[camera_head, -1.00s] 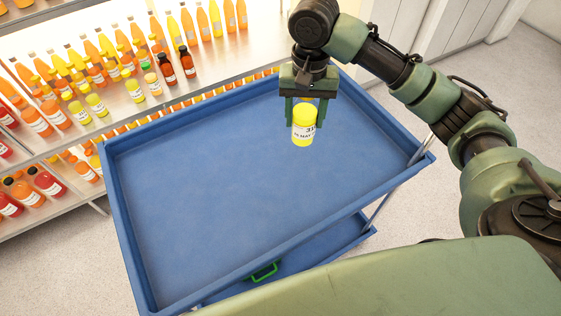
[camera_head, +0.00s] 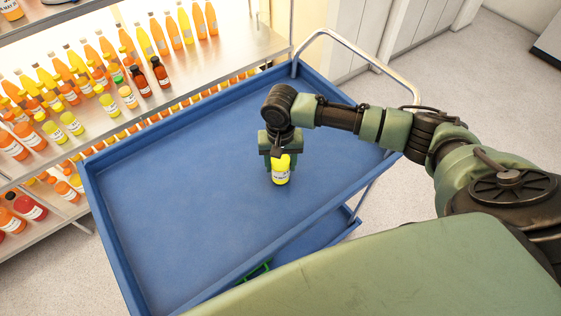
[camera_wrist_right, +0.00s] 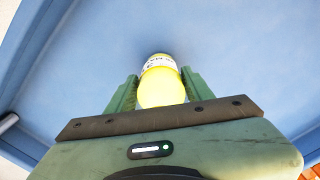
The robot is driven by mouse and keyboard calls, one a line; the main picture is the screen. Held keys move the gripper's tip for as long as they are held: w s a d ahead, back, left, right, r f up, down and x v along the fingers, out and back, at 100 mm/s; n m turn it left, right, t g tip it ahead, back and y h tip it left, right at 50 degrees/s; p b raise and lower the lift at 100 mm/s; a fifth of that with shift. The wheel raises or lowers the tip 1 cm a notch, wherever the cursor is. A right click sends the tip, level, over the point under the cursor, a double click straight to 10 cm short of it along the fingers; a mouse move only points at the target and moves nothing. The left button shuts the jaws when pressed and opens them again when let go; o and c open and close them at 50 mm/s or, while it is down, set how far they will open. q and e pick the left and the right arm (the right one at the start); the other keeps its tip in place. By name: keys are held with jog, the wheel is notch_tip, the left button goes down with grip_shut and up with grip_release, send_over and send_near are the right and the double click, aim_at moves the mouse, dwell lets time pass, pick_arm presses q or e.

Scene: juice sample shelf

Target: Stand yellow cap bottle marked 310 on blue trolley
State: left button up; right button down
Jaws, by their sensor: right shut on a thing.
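The yellow cap bottle (camera_head: 281,172) has a white label, whose number is too small to read now. It is upright over the middle of the blue trolley's top tray (camera_head: 190,190); it is at or just above the tray floor, and I cannot tell if it touches. My right gripper (camera_head: 279,158) is shut on it from above and behind. In the right wrist view the bottle (camera_wrist_right: 161,82) sits between the two green fingers (camera_wrist_right: 160,90), its yellow cap nearest the camera. My left gripper is not in view.
A shelf (camera_head: 190,75) with several orange, yellow and red bottles stands behind and left of the trolley. The tray has raised rims and is otherwise empty. A metal handle (camera_head: 350,45) rises at its far right. Something green lies on the lower tray.

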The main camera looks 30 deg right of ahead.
jog(key=shift+f, duration=0.1)
jog(key=c, duration=0.6)
grip_release()
notch_tip(320, 180, up, 12)
jog(key=shift+r+b, duration=0.1)
jog(key=shift+b, duration=0.95)
